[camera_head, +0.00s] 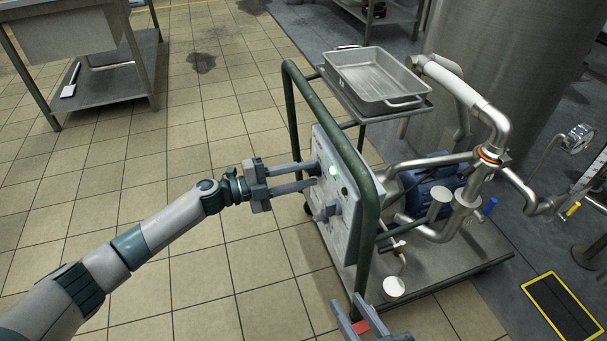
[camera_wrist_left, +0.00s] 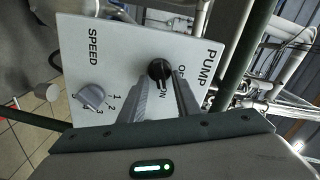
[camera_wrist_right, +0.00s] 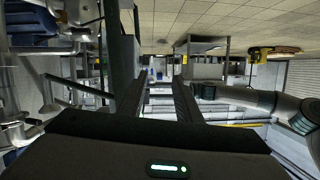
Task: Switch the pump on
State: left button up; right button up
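The grey control panel (camera_head: 347,222) stands upright on the green-framed pump cart. In the left wrist view the panel (camera_wrist_left: 125,45) reads PUMP and SPEED. The black pump knob (camera_wrist_left: 158,69) sits by the OFF and ON labels; its exact setting is hard to read. The grey speed knob (camera_wrist_left: 91,96) is beside the numbers. A green light (camera_head: 333,171) glows on the panel. My left gripper (camera_head: 316,177) is open, its fingertips on either side of the pump knob; contact cannot be told. My right gripper (camera_head: 370,318) is open and empty, low in front of the cart.
A metal tray (camera_head: 372,76) rests on the cart's upper shelf. The green frame tube (camera_head: 368,205) rises close beside the panel. Steel pipes and a blue motor (camera_head: 432,183) lie behind it. The tiled floor left of the cart is clear; a steel table (camera_head: 105,88) stands far left.

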pick_arm(q)
jog(key=shift+a, duration=0.15)
